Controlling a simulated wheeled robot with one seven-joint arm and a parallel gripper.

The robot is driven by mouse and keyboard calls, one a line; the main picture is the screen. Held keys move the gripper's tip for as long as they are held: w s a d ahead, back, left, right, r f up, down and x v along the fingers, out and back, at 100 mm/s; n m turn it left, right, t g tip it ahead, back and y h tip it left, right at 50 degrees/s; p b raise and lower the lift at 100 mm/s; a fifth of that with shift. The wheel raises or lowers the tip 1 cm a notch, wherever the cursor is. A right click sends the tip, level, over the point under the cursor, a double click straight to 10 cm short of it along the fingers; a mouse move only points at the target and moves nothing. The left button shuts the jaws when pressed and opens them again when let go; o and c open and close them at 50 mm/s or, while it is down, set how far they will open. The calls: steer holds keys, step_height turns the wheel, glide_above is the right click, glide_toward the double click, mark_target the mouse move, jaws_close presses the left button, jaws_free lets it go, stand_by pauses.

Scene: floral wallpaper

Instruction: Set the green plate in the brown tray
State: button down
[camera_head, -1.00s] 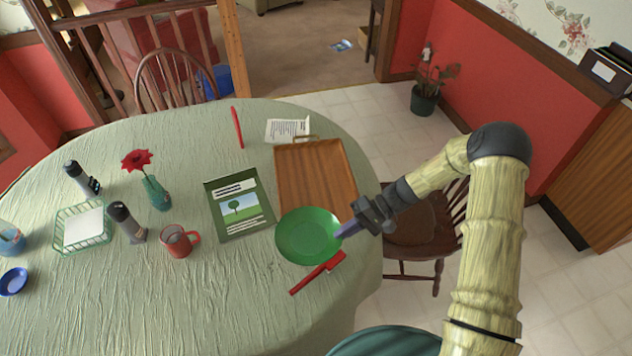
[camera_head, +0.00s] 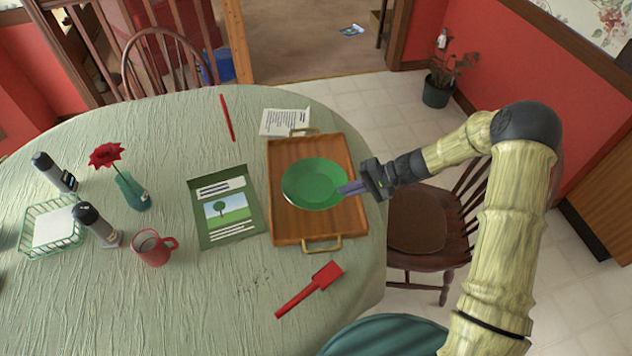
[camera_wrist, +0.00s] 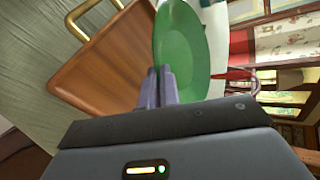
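The green plate (camera_head: 315,184) is over the middle of the brown tray (camera_head: 291,226) in the head view. My gripper (camera_head: 350,188) is shut on the plate's right rim. In the wrist view the two fingers (camera_wrist: 159,90) pinch the edge of the green plate (camera_wrist: 190,45). The brown tray (camera_wrist: 105,70) lies beyond it, with a brass handle (camera_wrist: 92,15). The plate looks held above the tray floor; I cannot tell how large the gap is.
A green book (camera_head: 227,207) lies just left of the tray. A red spatula-like tool (camera_head: 309,289) lies in front of it, and papers (camera_head: 285,122) behind it. A red mug (camera_head: 152,247) and a vase with a red flower (camera_head: 131,190) stand farther left. A chair (camera_head: 425,225) is at right.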

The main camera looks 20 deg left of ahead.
steer(key=shift+r, duration=0.1)
steer(key=p, duration=0.1)
glide_above(346, 216)
steer(key=shift+a+f, duration=0.1)
steer(key=shift+f, duration=2.85)
step_height(346, 216, down, 4)
steer(key=shift+f+p, duration=0.1)
steer(key=shift+p, duration=0.45)
steer(key=c, duration=2)
jaws_free()
steer(key=shift+o, duration=0.4)
